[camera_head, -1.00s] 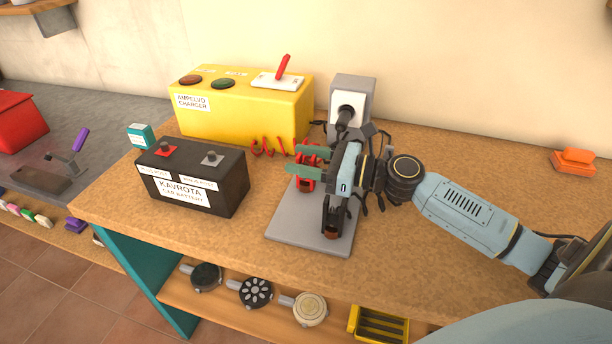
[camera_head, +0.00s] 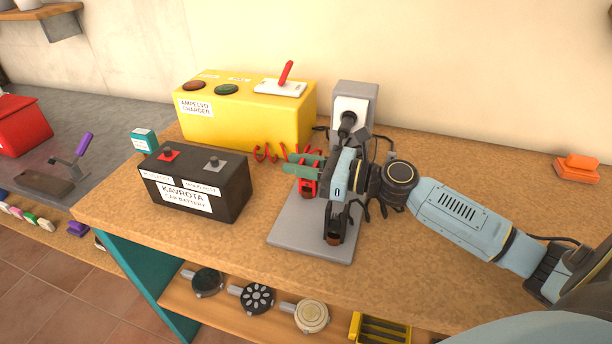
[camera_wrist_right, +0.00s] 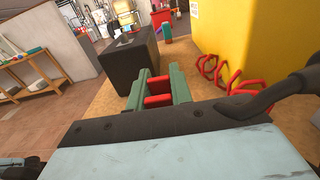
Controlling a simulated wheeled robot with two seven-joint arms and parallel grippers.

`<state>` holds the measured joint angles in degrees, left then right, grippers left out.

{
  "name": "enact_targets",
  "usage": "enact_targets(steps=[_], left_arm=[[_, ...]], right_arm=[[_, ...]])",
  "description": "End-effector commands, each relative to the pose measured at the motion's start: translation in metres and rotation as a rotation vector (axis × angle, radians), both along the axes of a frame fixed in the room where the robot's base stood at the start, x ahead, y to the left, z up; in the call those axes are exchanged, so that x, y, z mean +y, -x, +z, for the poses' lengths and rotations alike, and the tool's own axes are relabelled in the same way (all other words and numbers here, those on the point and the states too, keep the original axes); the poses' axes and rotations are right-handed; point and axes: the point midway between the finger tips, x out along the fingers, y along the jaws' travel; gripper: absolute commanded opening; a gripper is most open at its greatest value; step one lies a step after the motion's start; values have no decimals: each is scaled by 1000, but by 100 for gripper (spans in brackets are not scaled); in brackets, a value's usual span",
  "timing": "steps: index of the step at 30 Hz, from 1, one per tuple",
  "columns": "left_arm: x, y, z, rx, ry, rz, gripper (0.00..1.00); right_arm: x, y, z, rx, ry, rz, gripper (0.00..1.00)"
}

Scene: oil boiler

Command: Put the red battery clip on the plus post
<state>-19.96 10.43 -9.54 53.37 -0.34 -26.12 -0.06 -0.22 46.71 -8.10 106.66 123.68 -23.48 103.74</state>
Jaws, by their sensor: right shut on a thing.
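My right gripper (camera_head: 304,168) is shut on the red battery clip (camera_head: 307,187), over the grey plate (camera_head: 291,232) right of the battery. In the right wrist view the clip's red handles (camera_wrist_right: 158,92) show between the green fingers. The black car battery (camera_head: 196,188) stands to the left, clear of the gripper. Its plus post (camera_head: 169,155) is on the red square at the left of its top and is bare. The minus post (camera_head: 213,163) is on the grey square. A black clip (camera_head: 335,229) stands on the plate. My left gripper is out of view.
The yellow charger (camera_head: 248,116) with a red lever stands behind the battery. A coiled red cable (camera_head: 272,153) runs from it to the clip. A grey socket box (camera_head: 354,101) is behind the gripper. Bench room is clear in front of the battery.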

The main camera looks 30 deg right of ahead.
Motion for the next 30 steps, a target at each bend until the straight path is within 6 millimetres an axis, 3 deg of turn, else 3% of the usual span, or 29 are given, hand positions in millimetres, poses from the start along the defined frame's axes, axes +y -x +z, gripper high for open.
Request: enact_targets(steps=[10,23,30], left_arm=[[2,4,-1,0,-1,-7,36],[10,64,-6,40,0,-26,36],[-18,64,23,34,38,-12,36]], right_arm=[[0,0,12,-2,-1,0,0],[0,0,57,-1,2,1,0],[0,0,123,-5,5,1,0]])
